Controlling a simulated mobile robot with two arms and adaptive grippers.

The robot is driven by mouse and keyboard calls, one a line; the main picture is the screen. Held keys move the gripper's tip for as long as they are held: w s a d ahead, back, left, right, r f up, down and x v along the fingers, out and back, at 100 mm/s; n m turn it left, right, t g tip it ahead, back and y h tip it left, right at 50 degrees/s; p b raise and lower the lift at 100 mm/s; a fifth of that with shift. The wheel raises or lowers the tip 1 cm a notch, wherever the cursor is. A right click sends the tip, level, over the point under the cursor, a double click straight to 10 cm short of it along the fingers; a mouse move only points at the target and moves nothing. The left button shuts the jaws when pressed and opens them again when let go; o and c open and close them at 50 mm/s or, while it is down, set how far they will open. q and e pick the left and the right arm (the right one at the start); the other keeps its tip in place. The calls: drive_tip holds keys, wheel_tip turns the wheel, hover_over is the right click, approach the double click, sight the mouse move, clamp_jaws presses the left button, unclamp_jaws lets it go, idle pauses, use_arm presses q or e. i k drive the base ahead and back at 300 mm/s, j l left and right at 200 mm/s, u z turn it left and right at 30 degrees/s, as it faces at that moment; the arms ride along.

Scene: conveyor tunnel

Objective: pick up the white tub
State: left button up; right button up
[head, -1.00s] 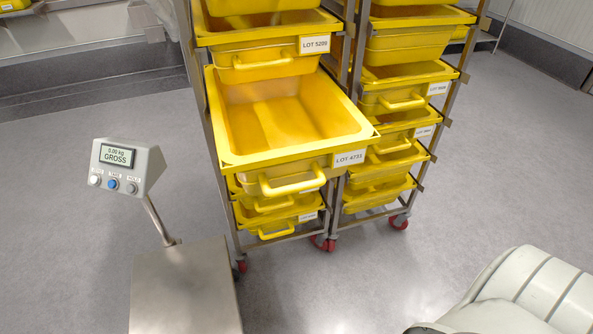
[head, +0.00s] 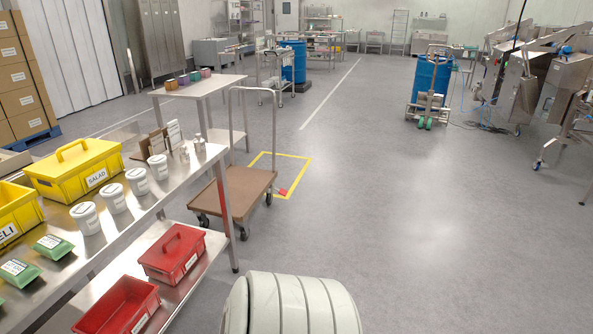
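Several white lidded tubs stand upright in a row on the steel table (head: 122,232) at the left. The nearest white tub (head: 86,218) is at the lower left, then a second tub (head: 114,198), a third tub (head: 137,181) and the farthest tub (head: 158,167) run back along the table. They have dark print on their sides, too small to read. Neither of my grippers shows in the head view.
A yellow SALAD box (head: 75,172), another yellow box (head: 14,215) and green packs (head: 53,246) share the tabletop. Red boxes (head: 173,252) sit on the lower shelf. A brown-decked cart (head: 236,190) stands behind the table. The floor at the right is open.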

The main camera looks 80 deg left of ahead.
sight(84, 214)
drive_tip(key=u, duration=4.05)
